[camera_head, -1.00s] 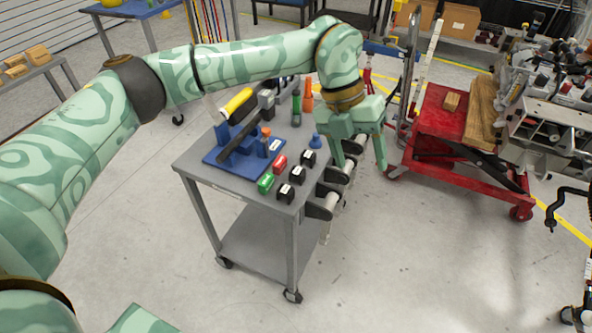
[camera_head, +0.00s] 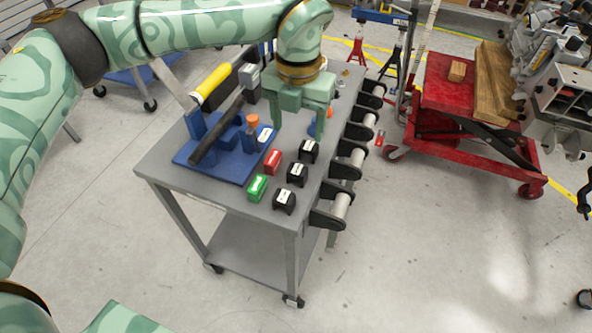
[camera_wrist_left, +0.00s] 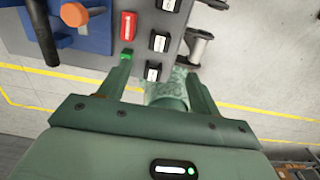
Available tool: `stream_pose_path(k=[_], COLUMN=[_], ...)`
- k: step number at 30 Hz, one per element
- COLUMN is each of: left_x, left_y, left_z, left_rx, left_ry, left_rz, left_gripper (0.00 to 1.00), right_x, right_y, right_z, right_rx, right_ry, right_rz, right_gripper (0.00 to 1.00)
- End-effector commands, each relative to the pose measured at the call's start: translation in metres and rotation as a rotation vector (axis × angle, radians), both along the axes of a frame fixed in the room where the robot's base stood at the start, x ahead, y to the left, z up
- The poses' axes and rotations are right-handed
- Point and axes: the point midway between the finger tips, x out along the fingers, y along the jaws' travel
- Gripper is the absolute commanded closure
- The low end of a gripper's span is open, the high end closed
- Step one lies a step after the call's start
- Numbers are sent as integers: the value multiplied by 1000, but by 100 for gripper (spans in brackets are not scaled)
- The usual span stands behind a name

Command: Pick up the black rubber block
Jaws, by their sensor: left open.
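Several blocks with white labels lie on the grey cart (camera_head: 160,158). Three are black: a far one (camera_head: 308,149), a middle one (camera_head: 297,174) and a near one (camera_head: 284,201). In the wrist view the middle black block (camera_wrist_left: 159,42) and the near black block (camera_wrist_left: 153,71) lie ahead of or between my fingertips. My left gripper (camera_head: 299,132) is open and empty, held above the cart with its fingers pointing down; it also shows in the wrist view (camera_wrist_left: 158,68). Its exact height is unclear. My right gripper is not in view.
A red block (camera_head: 272,162) and a green block (camera_head: 257,188) lie left of the black ones. Rollers (camera_head: 341,205) line the cart's right edge. A red lift cart (camera_head: 440,105) stands right.

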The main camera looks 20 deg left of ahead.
Motion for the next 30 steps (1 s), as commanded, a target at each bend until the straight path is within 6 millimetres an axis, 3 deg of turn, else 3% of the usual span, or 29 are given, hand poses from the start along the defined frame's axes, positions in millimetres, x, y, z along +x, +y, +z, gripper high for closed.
stream_pose_path(k=[3,9,17,25,30], left_x=[0,0,0,2,2], left_y=[0,0,1,3,3], left_z=[-36,-79,-97,-140,-143], left_rx=[-1,-1,-1,-1,-2], left_ry=[8,6,3,7,1], left_rz=[0,0,0,2,3], left_gripper=[36,36,36,36,36], right_x=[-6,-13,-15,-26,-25], right_y=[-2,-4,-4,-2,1], right_z=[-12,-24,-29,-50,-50], right_rx=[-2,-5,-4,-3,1], right_ry=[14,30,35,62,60], right_rz=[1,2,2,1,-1], right_gripper=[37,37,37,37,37])
